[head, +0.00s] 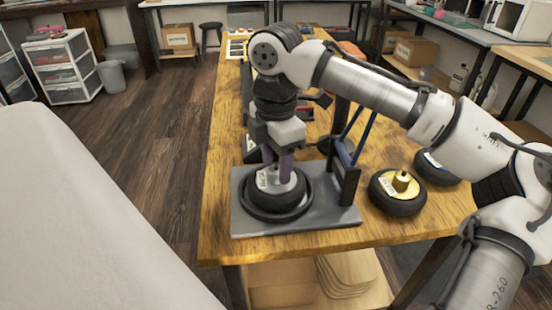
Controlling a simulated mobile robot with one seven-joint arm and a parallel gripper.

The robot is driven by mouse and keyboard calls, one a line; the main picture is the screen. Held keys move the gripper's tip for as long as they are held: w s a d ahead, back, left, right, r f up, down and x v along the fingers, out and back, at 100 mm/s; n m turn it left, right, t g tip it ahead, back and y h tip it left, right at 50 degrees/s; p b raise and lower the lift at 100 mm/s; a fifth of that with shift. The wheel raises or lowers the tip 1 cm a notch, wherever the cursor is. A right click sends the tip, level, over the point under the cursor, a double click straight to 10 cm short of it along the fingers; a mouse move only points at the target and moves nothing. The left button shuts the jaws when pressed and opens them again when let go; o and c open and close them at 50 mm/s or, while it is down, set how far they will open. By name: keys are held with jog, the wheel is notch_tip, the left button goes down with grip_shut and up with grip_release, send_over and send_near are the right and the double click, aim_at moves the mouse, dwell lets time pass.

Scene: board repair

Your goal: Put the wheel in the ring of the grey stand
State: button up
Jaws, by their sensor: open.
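The grey stand (340,214) lies flat near the front edge of the wooden table, with a dark ring (248,209) on its left part and a dark upright post at its right. A black wheel (270,200) with a pale silver hub and a white label sits within the ring; whether it is fully seated is hard to tell. My gripper (277,168) points down over this wheel, its purplish fingers open on either side of the hub's middle. Whether the fingers touch the hub cannot be told.
A black wheel with a gold hub (398,192) lies right of the stand, with another dark wheel (436,168) behind it, partly hidden by my arm. A blue-handled tool (360,140) and other items stand behind. The table's front left is bare.

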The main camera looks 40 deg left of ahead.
aim_at(276, 170)
jog(key=shift+r, duration=0.1)
notch_tip(276, 170, up, 12)
jog(key=p, duration=0.2)
dwell(0.4)
